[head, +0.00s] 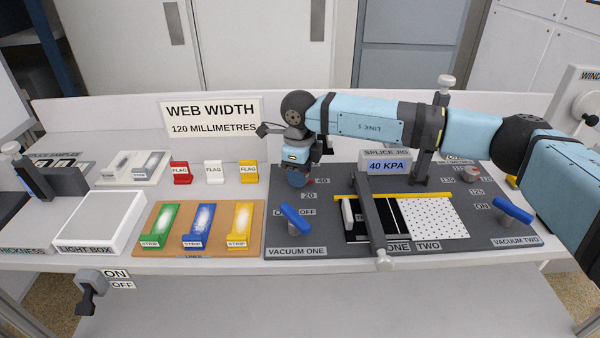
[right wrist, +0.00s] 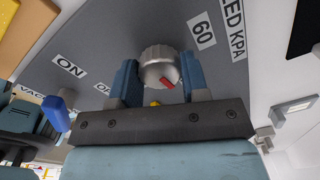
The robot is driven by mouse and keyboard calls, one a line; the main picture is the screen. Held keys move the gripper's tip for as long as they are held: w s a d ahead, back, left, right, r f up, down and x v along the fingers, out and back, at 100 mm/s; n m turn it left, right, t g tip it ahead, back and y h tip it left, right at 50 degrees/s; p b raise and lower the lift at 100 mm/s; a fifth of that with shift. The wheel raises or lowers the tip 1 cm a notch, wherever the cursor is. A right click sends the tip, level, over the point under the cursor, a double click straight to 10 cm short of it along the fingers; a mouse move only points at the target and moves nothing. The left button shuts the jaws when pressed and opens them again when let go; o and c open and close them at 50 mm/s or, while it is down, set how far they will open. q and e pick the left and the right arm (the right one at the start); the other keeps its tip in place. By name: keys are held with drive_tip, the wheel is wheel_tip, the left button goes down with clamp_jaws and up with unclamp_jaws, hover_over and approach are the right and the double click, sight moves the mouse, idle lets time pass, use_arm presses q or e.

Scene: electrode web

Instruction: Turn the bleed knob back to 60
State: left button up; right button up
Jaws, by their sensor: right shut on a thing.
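The bleed knob (right wrist: 158,58) is a silver, ribbed knob with a red mark on its lower right side in the right wrist view. The label 60 (right wrist: 202,31) is up and right of it, and the red mark does not point at it. My right gripper (right wrist: 160,80) is shut on the knob, with one blue finger on each side. In the head view my right gripper (head: 299,178) hides most of the knob. The labels 20 (head: 308,196) and 40 (head: 321,181) show beside it. The splice jig display (head: 386,166) reads 40 KPA. My left gripper is not in view.
The blue vacuum one lever (head: 295,217) stands just in front of my right gripper. The jig's clamp bar (head: 368,215) is to its right. Small flags (head: 214,172) and a strip tray (head: 160,250) are to its left. The web width sign (head: 212,117) stands behind.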

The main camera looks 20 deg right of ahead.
drive_tip(key=n, duration=0.5)
drive_tip(key=shift+n+b, duration=0.3)
drive_tip(key=shift+b, duration=0.1)
drive_tip(key=n, duration=0.3)
drive_tip(key=shift+n, duration=0.3)
drive_tip(key=n+b, duration=0.1)
drive_tip(key=n, duration=0.3)
use_arm(q)
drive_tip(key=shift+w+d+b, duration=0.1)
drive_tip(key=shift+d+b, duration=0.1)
drive_tip(key=shift+b, duration=0.1)
use_arm(e)
drive_tip(key=shift+n, duration=1.7)
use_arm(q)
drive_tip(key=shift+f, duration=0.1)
use_arm(e)
drive_tip(key=o, duration=0.9)
drive_tip(key=shift+r, duration=0.1)
